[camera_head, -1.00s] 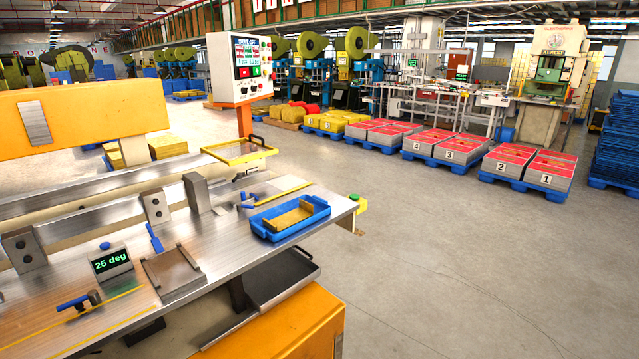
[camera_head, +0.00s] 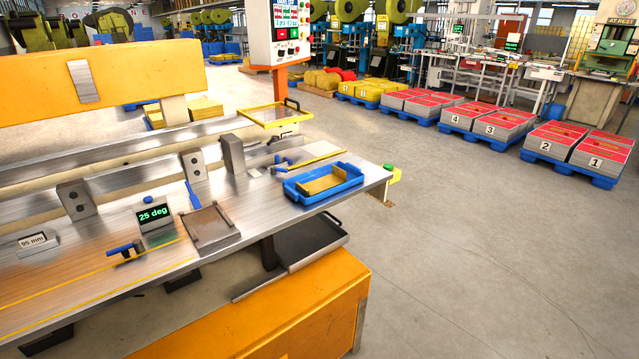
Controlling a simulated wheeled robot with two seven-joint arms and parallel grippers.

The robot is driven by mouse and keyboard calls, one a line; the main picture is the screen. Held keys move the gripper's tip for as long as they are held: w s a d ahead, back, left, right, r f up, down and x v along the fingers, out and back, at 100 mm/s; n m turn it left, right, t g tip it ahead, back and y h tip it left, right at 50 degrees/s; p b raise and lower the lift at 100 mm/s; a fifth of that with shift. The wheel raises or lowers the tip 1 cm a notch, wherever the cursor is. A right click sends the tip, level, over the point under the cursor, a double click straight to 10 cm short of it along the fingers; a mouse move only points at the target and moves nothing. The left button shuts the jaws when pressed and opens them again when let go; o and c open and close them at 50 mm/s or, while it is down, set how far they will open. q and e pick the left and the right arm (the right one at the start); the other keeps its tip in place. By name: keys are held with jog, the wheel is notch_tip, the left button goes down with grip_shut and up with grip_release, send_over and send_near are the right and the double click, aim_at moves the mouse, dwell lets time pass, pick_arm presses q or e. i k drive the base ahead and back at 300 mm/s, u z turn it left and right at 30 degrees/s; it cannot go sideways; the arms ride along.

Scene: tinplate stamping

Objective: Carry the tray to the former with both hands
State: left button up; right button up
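A blue tray (camera_head: 298,196) with raised end handles rests on the right end of a metal machine table. A brassy yellow piece (camera_head: 325,180) lies inside it. Neither of my grippers shows in the head view, and nothing touches the tray. I cannot tell for certain which machine is the former; an orange machine with the metal table (camera_head: 125,275) fills the left and front.
A "25 deg" display (camera_head: 155,214), metal blocks and a flat plate (camera_head: 210,228) sit on the table. A control panel (camera_head: 287,30) stands behind. A grey lower tray (camera_head: 312,243) juts out below. Numbered pallets stand behind; the right floor (camera_head: 480,260) is clear.

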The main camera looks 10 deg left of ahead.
aim_at(257, 320)
jog(key=z, duration=0.25)
jog(key=k, duration=0.3)
jog(key=z, duration=1)
jog(key=k, duration=1.05)
jog(key=z, duration=0.65)
jog(key=i, duration=1.15)
jog(key=u, duration=0.5)
jog(key=i, duration=1.75)
jog(key=u, duration=1.7)
jog(key=i, duration=1)
jog(key=u, duration=1.4)
jog(key=i, duration=0.15)
jog(key=z, duration=0.05)
